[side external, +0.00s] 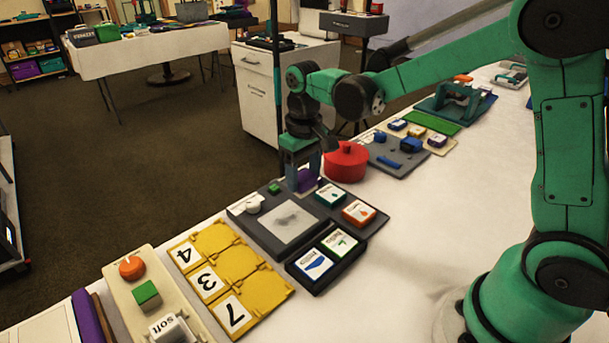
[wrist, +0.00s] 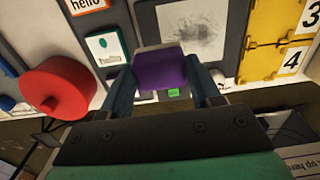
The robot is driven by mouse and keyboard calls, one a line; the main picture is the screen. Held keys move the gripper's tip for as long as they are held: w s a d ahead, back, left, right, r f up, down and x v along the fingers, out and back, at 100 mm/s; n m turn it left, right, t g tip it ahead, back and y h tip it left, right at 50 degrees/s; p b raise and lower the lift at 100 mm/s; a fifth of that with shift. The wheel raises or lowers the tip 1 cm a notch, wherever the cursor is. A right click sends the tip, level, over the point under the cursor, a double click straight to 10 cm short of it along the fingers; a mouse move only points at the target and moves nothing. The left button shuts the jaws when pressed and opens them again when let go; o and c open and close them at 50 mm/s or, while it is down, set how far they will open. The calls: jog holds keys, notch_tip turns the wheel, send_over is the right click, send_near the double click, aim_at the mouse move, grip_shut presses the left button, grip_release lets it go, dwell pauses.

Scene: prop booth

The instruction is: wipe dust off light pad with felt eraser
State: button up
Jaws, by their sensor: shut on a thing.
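My gripper (side external: 304,178) is shut on the purple felt eraser (side external: 307,183), which also shows between the fingers in the wrist view (wrist: 160,72). The eraser has a pale layer along its far edge in the wrist view. The light pad (side external: 270,227) is a whitish panel set in a dark grey board. A grey dust smudge (side external: 286,217) lies on the pad and shows as speckled grey in the wrist view (wrist: 204,25). The eraser is beyond the pad's far edge in the side view, apart from the smudge. Whether it touches the board is unclear.
A red lidded pot (side external: 346,162) stands close beside my gripper. A white knob (side external: 253,204) and small green block (side external: 274,188) sit on the board by the pad. Picture cards (side external: 329,195) lie right of it; yellow numbered panels (side external: 232,265) lie in front.

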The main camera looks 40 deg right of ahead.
aim_at(303, 194)
jog(key=shift+f, duration=1.6)
jog(key=shift+a+f, duration=0.45)
jog(key=shift+f, duration=0.1)
jog(key=shift+c, duration=0.6)
jog(key=shift+a+f, duration=0.15)
jog(key=shift+a, duration=3.6)
jog(key=shift+d, duration=4.05)
jog(key=shift+s+d, duration=0.1)
jog(key=shift+d, duration=0.15)
jog(key=shift+s+a, duration=0.1)
jog(key=shift+a, duration=4.1)
jog(key=shift+d, duration=3.85)
jog(key=shift+d+r, duration=0.15)
jog(key=shift+r, duration=0.7)
jog(key=shift+d+r, duration=0.15)
jog(key=shift+r, duration=3.1)
